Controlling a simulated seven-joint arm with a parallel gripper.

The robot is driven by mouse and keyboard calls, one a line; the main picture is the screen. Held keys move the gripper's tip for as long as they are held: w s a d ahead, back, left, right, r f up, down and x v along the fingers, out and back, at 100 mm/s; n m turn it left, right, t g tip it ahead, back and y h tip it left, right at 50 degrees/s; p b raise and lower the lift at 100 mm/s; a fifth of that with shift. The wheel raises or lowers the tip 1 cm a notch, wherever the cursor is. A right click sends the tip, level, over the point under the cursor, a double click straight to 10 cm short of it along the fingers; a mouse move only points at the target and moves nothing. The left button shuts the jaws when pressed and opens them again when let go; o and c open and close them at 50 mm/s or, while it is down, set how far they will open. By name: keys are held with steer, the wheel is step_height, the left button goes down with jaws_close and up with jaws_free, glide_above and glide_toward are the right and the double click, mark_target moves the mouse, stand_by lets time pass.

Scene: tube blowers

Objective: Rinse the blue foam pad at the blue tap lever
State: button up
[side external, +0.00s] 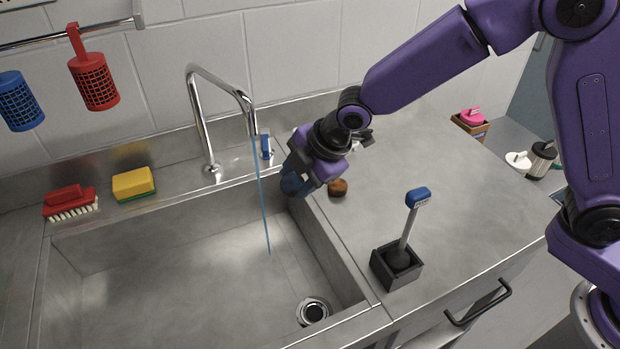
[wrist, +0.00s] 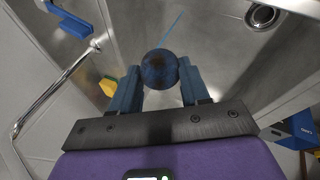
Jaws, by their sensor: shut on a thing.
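The blue foam pad (wrist: 159,68) is round, dark blue with brownish patches. My gripper (side external: 296,183) is shut on it; in the wrist view the pad sits between the two fingertips (wrist: 160,84). It is near the sink's back right corner, mostly hidden by the fingers in the side view. The blue tap lever (side external: 266,146) stands upright behind the sink, left of my gripper. The chrome tap (side external: 203,115) runs a thin blue water stream (side external: 262,205) into the sink. In the side view the stream passes left of the pad, with a gap.
The sink (side external: 170,270) is empty, with a drain (side external: 314,311). A brown round thing (side external: 338,187) and a blue-topped brush (side external: 408,225) in a black holder are right. A yellow sponge (side external: 134,184) and red brush (side external: 70,203) lie on the back ledge.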

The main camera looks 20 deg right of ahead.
steer(key=w+a+f, duration=0.1)
steer(key=w+a, duration=0.2)
steer(key=w, duration=0.1)
steer(key=shift+w+a, duration=0.3)
steer(key=shift+w, duration=0.05)
steer(key=shift+f, duration=0.1)
steer(key=shift+w+d, duration=0.15)
stand_by(0.6)
steer(key=shift+w+d, duration=0.25)
steer(key=shift+d, duration=0.05)
steer(key=shift+s+a, duration=0.2)
steer(key=shift+s+a, duration=0.2)
steer(key=shift+a, duration=0.05)
stand_by(0.3)
steer(key=shift+w, duration=0.1)
steer(key=shift+w+d, duration=0.25)
steer(key=shift+d, duration=0.2)
